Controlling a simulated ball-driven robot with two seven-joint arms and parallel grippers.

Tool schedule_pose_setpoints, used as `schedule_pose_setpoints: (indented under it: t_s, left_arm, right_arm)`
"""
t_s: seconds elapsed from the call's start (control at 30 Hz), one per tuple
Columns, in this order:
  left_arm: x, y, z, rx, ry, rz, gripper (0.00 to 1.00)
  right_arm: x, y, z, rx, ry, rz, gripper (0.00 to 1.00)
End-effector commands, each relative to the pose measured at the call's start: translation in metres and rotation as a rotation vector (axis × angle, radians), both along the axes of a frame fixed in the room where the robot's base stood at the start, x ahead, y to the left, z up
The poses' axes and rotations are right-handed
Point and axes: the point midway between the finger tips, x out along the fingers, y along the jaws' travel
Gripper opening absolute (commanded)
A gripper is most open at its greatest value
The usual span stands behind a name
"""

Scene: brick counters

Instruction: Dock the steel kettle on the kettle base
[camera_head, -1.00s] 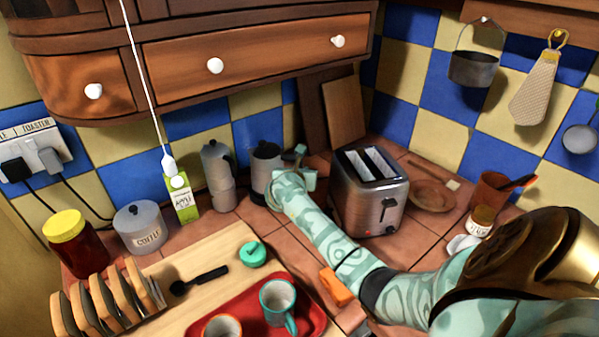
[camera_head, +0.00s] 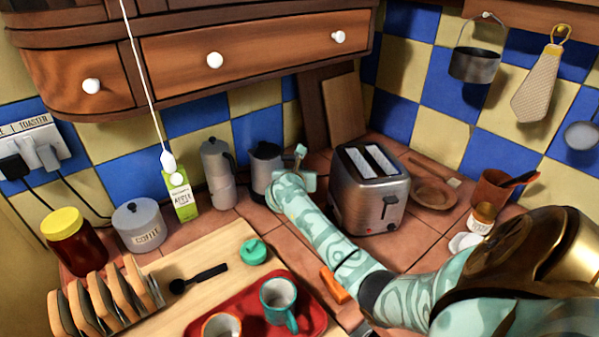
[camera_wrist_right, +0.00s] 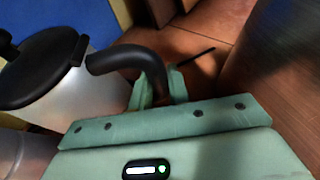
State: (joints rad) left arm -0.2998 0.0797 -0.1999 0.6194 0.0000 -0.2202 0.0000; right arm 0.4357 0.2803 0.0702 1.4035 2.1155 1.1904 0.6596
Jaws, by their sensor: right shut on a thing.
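The steel kettle (camera_head: 262,172) stands upright at the back of the tiled counter, in front of the checkered wall. Its grey body (camera_wrist_right: 62,106) and black lid fill the left of the right wrist view. My right gripper (camera_head: 300,168) is at the kettle's right side. In the wrist view, the gripper (camera_wrist_right: 156,92) is shut on the black curved handle (camera_wrist_right: 128,58). I cannot make out the kettle base, nor tell whether the kettle rests on it or on the counter. My left gripper is not in view.
A steel toaster (camera_head: 370,200) stands close right of my right forearm. A wooden board (camera_head: 345,108) leans behind. A red tray (camera_head: 250,325) with mugs lies in front.

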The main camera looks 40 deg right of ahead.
Motion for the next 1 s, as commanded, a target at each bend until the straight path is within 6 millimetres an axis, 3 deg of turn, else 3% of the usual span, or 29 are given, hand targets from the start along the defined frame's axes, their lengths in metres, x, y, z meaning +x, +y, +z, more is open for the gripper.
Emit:
schedule_pose_setpoints:
  t_s: [0.03, 0.07, 0.37, 1.0]
  left_arm:
    - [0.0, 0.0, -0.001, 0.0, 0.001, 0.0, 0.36]
    - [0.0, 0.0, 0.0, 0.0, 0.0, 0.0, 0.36]
    - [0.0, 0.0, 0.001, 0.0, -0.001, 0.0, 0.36]
    - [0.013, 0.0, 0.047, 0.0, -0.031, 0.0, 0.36]
  right_arm:
    - [0.001, 0.0, 0.001, -0.001, -0.005, 0.0, 0.21]
    - [0.001, 0.0, 0.002, -0.001, -0.005, 0.0, 0.27]
    - [-0.001, 0.001, 0.0, 0.002, 0.003, 0.0, 0.27]
    - [-0.032, 0.045, 0.026, 0.002, -0.001, 0.001, 0.27]
